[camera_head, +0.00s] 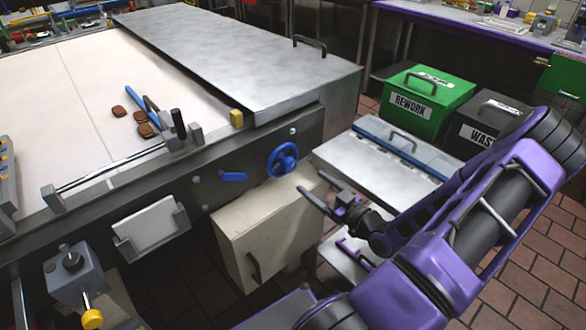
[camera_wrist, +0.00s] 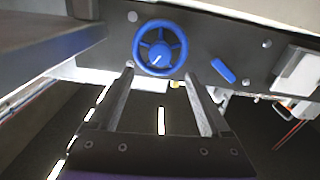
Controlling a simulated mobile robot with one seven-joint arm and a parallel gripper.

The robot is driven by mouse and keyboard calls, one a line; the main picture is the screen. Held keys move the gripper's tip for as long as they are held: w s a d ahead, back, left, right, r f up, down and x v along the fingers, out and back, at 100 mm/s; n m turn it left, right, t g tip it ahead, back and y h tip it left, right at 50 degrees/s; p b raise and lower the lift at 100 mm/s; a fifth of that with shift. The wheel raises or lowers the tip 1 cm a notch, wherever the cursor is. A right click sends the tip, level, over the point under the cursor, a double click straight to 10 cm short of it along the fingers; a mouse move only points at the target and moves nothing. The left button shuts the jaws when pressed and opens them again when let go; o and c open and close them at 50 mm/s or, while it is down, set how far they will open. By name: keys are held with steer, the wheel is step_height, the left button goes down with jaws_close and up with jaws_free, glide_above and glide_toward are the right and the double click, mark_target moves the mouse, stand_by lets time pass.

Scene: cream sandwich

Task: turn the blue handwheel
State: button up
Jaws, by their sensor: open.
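The blue handwheel (camera_head: 283,159) is mounted on the dark side panel of the machine in the head view. In the wrist view the handwheel (camera_wrist: 160,47) shows whole, with its rim, spokes and hub, above and between my fingertips. My gripper (camera_head: 311,184) is open and empty, below and to the right of the handwheel in the head view. Its two fingers (camera_wrist: 159,78) point toward the panel in the wrist view. A gap appears to remain between the fingertips and the wheel, and I see no contact.
A blue lever (camera_head: 233,177) sits left of the handwheel on the panel (camera_head: 215,165). A cream box (camera_head: 262,236) stands below, and a metal table (camera_head: 365,160) lies to the right. Green REWORK (camera_head: 425,95) and dark WASTE (camera_head: 490,122) bins stand behind my arm.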

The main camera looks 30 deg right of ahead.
mark_target(292, 167)
steer(key=w, duration=0.6)
steer(key=w+a, duration=0.1)
steer(key=w, duration=0.2)
steer(key=shift+a, duration=0.1)
jaws_close()
